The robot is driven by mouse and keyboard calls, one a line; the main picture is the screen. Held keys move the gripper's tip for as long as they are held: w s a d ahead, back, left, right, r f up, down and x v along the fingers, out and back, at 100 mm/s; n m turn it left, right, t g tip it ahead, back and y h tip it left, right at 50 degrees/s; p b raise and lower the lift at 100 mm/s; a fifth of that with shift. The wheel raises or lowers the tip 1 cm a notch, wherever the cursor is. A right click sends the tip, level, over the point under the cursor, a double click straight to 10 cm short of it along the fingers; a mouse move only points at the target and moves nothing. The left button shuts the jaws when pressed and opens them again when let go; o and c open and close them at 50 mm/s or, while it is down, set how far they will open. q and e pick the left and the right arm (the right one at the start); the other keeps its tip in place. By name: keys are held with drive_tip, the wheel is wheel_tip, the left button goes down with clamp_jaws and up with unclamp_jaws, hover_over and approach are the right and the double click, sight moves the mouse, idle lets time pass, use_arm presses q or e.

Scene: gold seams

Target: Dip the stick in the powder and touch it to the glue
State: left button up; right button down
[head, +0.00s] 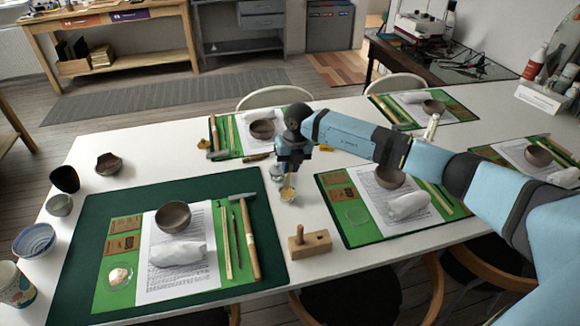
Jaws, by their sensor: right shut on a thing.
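My right gripper (291,166) points down over a small cup (288,196) with tan or gold contents on the white table. It is shut on a thin stick (290,181), which shows only as a short pale length at the cup's mouth. I cannot tell whether its tip touches the contents. A clear round dish (120,275) with a pale pinkish blob, perhaps the glue, lies on the green mat at the left. A brown bowl (173,216) stands there on a printed sheet. My left gripper is not in view.
A white cloth bundle (178,254), thin tools and a wooden-handled tool (246,240) lie by the bowl. A wooden block with a peg (310,244) stands right of the dark mat (75,290). Other place settings fill the right and back. Bowls and a paper cup (15,285) line the left edge.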

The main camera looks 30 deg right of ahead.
wheel_tip(320, 180, up, 2)
drive_tip(key=shift+r+p, duration=0.1)
drive_tip(key=shift+p, duration=0.5)
drive_tip(key=shift+r+p, duration=0.75)
drive_tip(key=shift+r, duration=0.5)
drive_tip(key=shift+a, duration=0.15)
